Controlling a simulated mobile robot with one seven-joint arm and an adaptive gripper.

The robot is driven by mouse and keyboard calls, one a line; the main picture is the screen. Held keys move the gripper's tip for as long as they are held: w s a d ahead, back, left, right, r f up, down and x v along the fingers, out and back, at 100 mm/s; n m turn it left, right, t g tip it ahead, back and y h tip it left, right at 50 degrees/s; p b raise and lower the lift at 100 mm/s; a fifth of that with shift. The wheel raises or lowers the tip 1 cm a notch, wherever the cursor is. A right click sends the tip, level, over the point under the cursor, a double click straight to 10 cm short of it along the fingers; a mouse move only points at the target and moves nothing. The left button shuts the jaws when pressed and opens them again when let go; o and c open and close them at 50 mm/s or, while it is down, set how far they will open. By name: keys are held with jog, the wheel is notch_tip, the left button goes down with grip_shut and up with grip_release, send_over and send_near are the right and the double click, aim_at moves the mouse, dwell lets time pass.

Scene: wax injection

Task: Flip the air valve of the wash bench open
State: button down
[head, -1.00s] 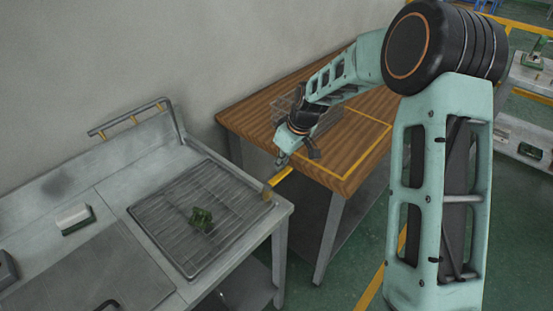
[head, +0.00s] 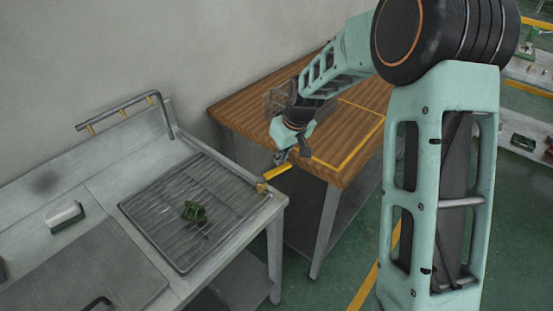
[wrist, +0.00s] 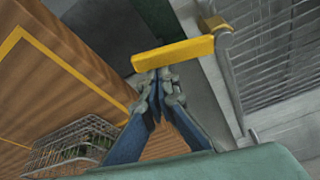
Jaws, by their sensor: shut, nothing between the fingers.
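The air valve's yellow handle (head: 277,173) sticks out sideways from the right edge of the wash bench (head: 275,205), over the gap toward the wooden table. Its small brass-coloured body (head: 262,187) sits at the bench edge. My gripper (head: 283,157) is shut and empty, with its fingertips right at the handle on the side away from the head camera. In the wrist view the handle (wrist: 172,54) lies crosswise just beyond the closed fingertips (wrist: 160,77). I cannot tell whether they touch. A grey pipe (wrist: 230,85) runs beside the handle's right end.
A wire rack (head: 150,207) with a green part (head: 194,212) lies on the bench. A raised pipe rail (head: 120,110) stands at its back. The wooden table (head: 245,117) to the right carries a wire basket (wrist: 70,150). A gap separates bench and table.

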jog(key=s+m+b, duration=0.1)
jog(key=d+m, duration=0.1)
jog(key=shift+s+d+f+m+t+h+b, duration=0.15)
jog(key=shift+s+m+t+h+b, duration=0.15)
jog(key=shift+s+m+h+b, duration=0.1)
jog(key=s+m+h+b, duration=0.1)
jog(key=s+m, duration=0.1)
jog(key=m, duration=0.1)
jog(key=s+m+h+b, duration=0.1)
jog(key=s+m+b, duration=0.1)
jog(key=m, duration=0.1)
jog(key=s+d+m+h+b, duration=0.1)
jog(key=s+m, duration=0.1)
jog(key=m, duration=0.1)
jog(key=shift+s+d+m+b, duration=0.1)
jog(key=shift+s+m+b, duration=0.1)
jog(key=shift+m+b, duration=0.15)
jog(key=shift+s+a+b, duration=0.25)
jog(key=shift+s+b, duration=0.35)
jog(key=shift+s, duration=0.25)
jog(key=shift+s+a, duration=0.1)
jog(key=shift+s, duration=0.05)
